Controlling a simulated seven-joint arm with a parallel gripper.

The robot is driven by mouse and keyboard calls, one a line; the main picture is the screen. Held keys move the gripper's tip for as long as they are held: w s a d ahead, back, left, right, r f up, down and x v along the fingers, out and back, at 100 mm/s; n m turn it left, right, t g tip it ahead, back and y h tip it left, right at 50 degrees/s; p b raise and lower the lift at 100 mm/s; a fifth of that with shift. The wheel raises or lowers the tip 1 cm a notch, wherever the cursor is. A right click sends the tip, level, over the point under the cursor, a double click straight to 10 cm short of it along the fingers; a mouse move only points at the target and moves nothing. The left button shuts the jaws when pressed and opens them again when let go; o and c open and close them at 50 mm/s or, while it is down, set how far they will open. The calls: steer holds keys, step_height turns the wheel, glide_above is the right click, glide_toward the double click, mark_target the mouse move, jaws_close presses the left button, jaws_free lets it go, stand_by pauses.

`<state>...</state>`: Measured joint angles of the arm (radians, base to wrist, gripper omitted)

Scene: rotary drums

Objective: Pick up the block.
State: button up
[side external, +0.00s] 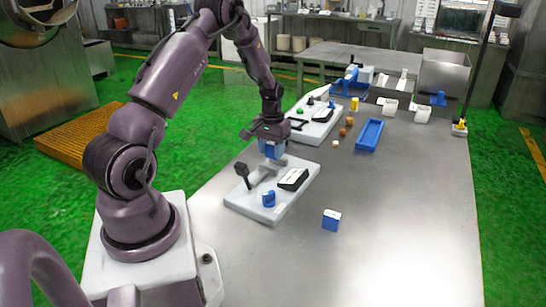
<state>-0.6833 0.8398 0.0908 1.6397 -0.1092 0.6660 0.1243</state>
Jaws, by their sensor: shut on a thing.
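My gripper (272,142) is above the far part of the near white board (243,203), pointing down. It is shut on a blue block (272,151), which shows just under the jaws. The fingertips are small and partly hidden, so the exact grip is hard to see. I cannot tell whether the block touches anything below it. Another blue block with a pale top (332,219) stands on the bare table to the right of the board, apart from my gripper.
The near board carries a black lever (242,170), a blue knob (268,198) and a black-and-white box (293,179). Behind are a second white board (318,133), a blue tray (369,135) and small round pieces (343,132). The table's right front (400,240) is clear.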

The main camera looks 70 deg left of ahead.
steer(key=s+d+r, duration=0.8)
steer(key=s+r, duration=0.1)
steer(key=shift+s+d, duration=0.25)
steer(key=shift+d, duration=0.3)
steer(key=w+d+f+m, duration=0.2)
steer(key=w+d, duration=0.4)
steer(key=w, duration=0.1)
steer(key=n, duration=0.3)
glide_above(345, 196)
steer(key=f, duration=1)
steer(key=shift+s+d, duration=0.1)
steer(key=shift+s, duration=0.1)
steer(key=shift+w+f, duration=0.25)
steer(key=shift+f, duration=1.65)
